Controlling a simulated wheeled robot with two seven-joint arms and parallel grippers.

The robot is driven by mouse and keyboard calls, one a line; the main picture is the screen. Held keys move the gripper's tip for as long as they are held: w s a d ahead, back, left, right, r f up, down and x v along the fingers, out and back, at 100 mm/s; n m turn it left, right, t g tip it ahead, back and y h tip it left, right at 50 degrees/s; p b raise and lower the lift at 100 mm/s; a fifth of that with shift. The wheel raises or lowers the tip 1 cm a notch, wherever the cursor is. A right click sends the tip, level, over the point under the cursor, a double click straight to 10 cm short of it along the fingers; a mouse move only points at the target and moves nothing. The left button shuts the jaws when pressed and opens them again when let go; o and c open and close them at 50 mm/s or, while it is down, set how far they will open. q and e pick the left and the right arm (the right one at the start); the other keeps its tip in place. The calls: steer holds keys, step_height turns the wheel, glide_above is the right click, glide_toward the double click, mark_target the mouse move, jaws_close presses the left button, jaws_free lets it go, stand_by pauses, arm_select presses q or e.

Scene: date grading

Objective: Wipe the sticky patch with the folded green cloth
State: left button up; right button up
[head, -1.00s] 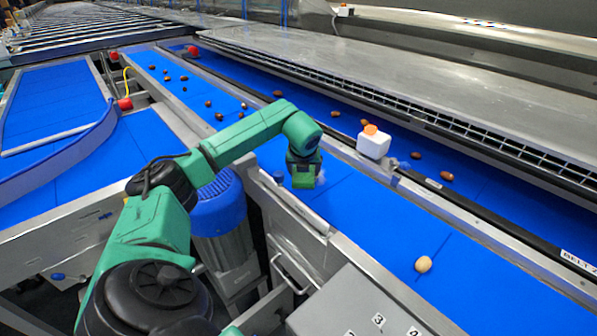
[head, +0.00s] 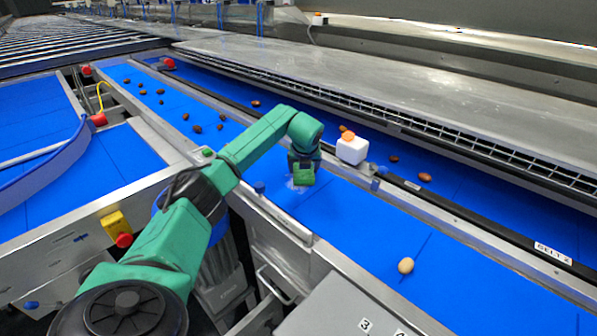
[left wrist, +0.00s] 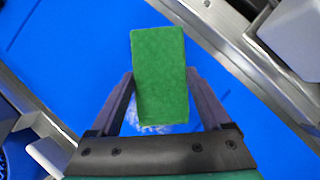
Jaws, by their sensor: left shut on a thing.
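The folded green cloth (left wrist: 160,75) is between the fingers of my left gripper (left wrist: 160,90), which is shut on it. In the head view my left gripper (head: 303,168) is low over the near blue belt, with the cloth (head: 303,178) at its end. The sticky patch (left wrist: 150,128) shows as a pale, whitish smear on the belt, partly hidden by the cloth in the left wrist view. In the head view a bit of the patch (head: 291,184) shows beside the cloth. I cannot tell whether the cloth touches the belt. My right gripper is not in view.
A pale round item (head: 406,265) lies on the near belt (head: 450,275). Several brown dates lie on the belts. A metal rail edges the near belt.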

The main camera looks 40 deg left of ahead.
mark_target(295, 174)
arm_select(q)
steer(key=shift+s+a, duration=0.2)
steer(key=shift+s, duration=1.7)
steer(key=shift+s+a+f, duration=0.1)
steer(key=shift+s, duration=0.65)
steer(key=shift+s+a+f, duration=0.1)
steer(key=shift+s, duration=0.6)
steer(key=shift+s+r+b, duration=0.1)
steer(key=shift+s+b, duration=0.2)
steer(key=shift+s, duration=0.15)
steer(key=shift+s+a+f+b, duration=0.1)
steer(key=shift+s+f+b, duration=0.1)
steer(key=shift+s+b, duration=0.75)
steer(key=shift+s+r, duration=0.25)
steer(key=shift+s, duration=0.5)
steer(key=shift+w+r, duration=0.1)
